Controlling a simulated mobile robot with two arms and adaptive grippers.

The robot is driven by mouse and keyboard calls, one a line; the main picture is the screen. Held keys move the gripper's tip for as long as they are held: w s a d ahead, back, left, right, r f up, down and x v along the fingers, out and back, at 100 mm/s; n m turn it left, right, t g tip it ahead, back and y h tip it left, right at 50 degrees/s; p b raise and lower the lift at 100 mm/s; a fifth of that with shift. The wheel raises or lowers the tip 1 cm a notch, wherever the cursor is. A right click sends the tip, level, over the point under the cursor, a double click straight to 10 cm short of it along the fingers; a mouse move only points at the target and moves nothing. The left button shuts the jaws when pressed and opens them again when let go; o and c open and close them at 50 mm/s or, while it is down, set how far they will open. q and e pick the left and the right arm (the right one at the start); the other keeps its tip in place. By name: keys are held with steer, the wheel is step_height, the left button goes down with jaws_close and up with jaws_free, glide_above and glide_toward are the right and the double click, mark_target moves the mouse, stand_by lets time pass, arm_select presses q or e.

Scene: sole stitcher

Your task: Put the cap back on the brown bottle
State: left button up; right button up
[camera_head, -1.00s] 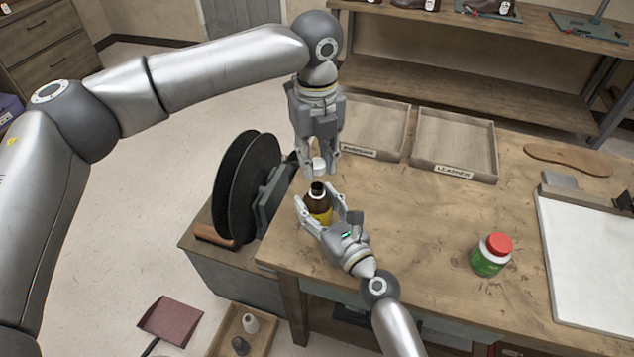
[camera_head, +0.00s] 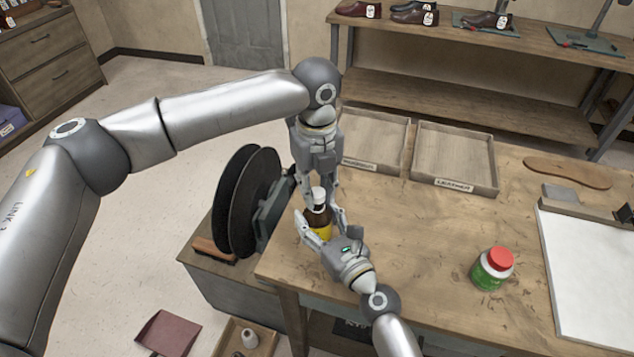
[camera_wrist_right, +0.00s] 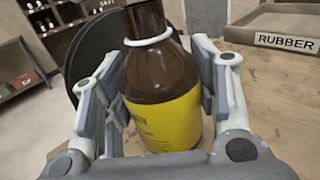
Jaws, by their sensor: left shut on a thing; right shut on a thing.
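The brown bottle (camera_head: 321,221) with a yellow label stands upright near the bench's left edge. My right gripper (camera_head: 323,229) is shut around its body; the bottle (camera_wrist_right: 160,85) fills the middle of the right wrist view, a finger on each side. My left gripper (camera_head: 319,197) points down from above and is shut on the white cap (camera_head: 319,195). The cap is at the bottle's mouth, in line with the neck; I cannot tell whether it touches or is seated. The bottle's top is cut off in the right wrist view.
A green jar with a red lid (camera_head: 492,268) stands on the wooden bench (camera_head: 420,240) to the right. Two trays (camera_head: 455,185) lie at the back, and black discs (camera_head: 246,203) stand close on the left. The bench middle is clear.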

arm_select(q)
steer(key=shift+f, duration=0.3)
steer(key=shift+f, duration=0.6)
stand_by(0.4)
steer(key=m, duration=1.3)
steer(key=o, duration=0.7)
steer(key=shift+c, duration=0.2)
